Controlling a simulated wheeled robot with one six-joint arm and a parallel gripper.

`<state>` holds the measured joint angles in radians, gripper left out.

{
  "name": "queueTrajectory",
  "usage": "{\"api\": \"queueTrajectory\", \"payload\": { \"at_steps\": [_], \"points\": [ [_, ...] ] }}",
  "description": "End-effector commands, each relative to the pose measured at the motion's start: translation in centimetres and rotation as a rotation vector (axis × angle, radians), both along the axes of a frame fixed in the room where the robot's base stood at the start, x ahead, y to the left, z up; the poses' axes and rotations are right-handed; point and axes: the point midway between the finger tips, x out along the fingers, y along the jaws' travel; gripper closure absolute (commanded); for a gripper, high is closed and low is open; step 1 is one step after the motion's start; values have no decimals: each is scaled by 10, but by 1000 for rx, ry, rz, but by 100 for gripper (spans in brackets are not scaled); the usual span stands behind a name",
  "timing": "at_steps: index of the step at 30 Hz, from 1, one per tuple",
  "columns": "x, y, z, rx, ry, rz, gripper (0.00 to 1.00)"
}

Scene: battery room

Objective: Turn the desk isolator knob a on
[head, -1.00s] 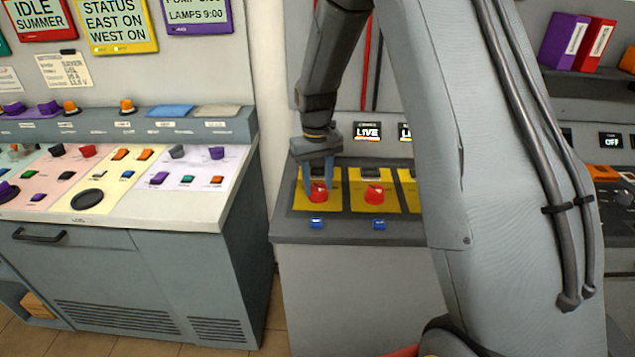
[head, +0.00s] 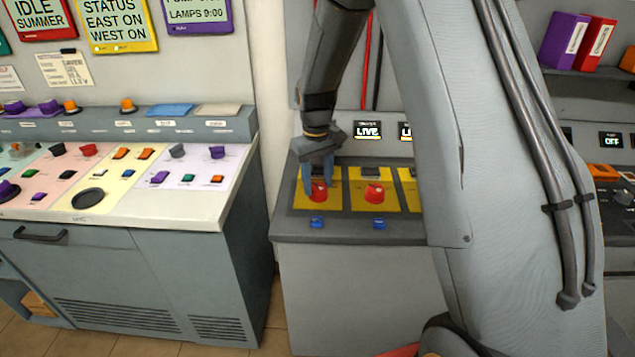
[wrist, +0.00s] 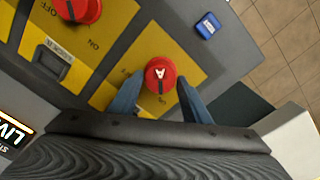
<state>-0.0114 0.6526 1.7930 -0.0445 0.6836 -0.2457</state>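The desk isolator knob held by my gripper is a round red knob (head: 318,191) on the leftmost yellow plate (head: 301,200) of the grey desk. In the wrist view the red knob (wrist: 160,74) shows a white pointer mark on its top. My gripper (head: 319,186) reaches down over it. In the wrist view the blue-grey fingers of my gripper (wrist: 161,82) stand on both sides of the knob, their tips against its rim. ON and OFF lettering shows on the neighbouring plate; the lettering by this knob is largely hidden.
A second red knob (head: 374,193) sits close to the right on its own yellow plate. Blue buttons (head: 317,223) line the front edge. A display reading LIVE (head: 367,131) stands behind. A pastel control console (head: 120,190) is to the left, across a gap.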

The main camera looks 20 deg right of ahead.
Motion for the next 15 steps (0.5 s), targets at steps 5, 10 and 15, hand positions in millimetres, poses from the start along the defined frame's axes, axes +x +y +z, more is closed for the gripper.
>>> {"api": "queueTrajectory", "payload": {
  "at_steps": [5,10,15],
  "points": [
    [-1,0,0,0,1,-1,42],
    [-1,0,-1,0,3,-2,42],
    [0,0,10,0,1,-2,42]
  ]
}}
